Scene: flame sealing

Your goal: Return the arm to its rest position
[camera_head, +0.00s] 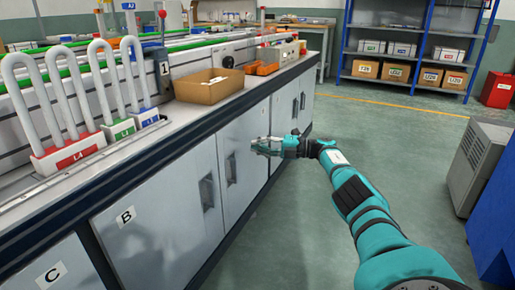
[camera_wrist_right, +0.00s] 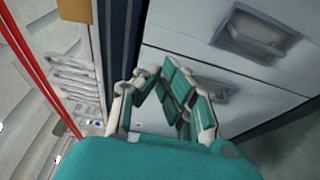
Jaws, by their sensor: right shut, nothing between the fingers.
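My right arm (camera_head: 365,205) reaches in from the lower right in the head view, stretched over the floor toward the bench. Its gripper (camera_head: 258,146) points left, in front of the cabinet doors below the worktop. I cannot tell whether it touches a door. In the right wrist view the gripper's teal and white fingers (camera_wrist_right: 160,85) show close up against the cabinet front, with nothing held between them. My left gripper does not show.
The bench (camera_head: 170,150) carries U-shaped white tubes (camera_head: 95,90) and an open cardboard box (camera_head: 209,86). A grey unit (camera_head: 478,165) stands at the right. Shelves (camera_head: 410,50) stand at the back. The green floor (camera_head: 390,130) between them is clear.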

